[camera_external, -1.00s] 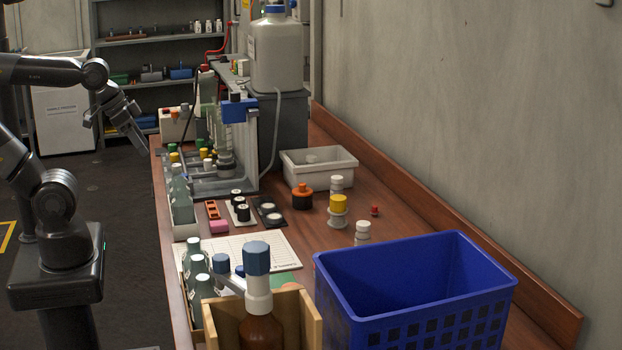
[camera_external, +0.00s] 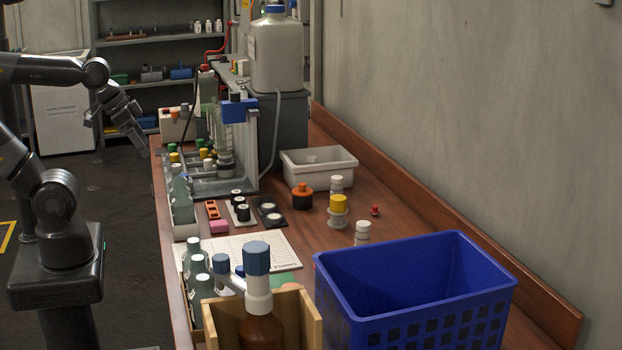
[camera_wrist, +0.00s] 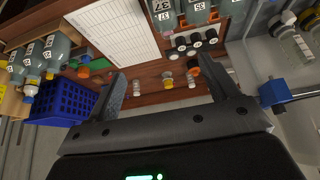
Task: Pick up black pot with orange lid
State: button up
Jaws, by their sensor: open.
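The black pot with an orange lid (camera_external: 302,196) stands upright on the brown bench, in front of the white tray, in the external view. In the wrist view its orange lid (camera_wrist: 193,69) appears small and far off, close to the right finger's tip and partly hidden.
A yellow-capped jar (camera_external: 338,211) and white-capped bottles (camera_external: 362,232) stand near the pot. A blue crate (camera_external: 415,290) and a wooden box (camera_external: 312,320) fill the bench's near end. The white tray (camera_external: 318,167) and a rack with glassware (camera_external: 238,150) stand farther back.

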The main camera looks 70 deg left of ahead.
jog(key=w+a+r, duration=0.1)
jog(key=w+r, duration=0.1)
jog(key=w, duration=0.9)
jog(key=n+y, duration=0.1)
jog(key=n, duration=0.1)
send_over(303, 190)
jog(key=s, duration=0.4)
notch_tip(303, 190, down, 16)
jog(key=shift+g, duration=0.4)
jog(key=x, duration=1)
jog(key=shift+a+f, duration=0.15)
jog(key=shift+f, duration=0.25)
jog(key=c, duration=1)
jog(key=shift+c, duration=0.4)
jog(key=shift+r, duration=0.2)
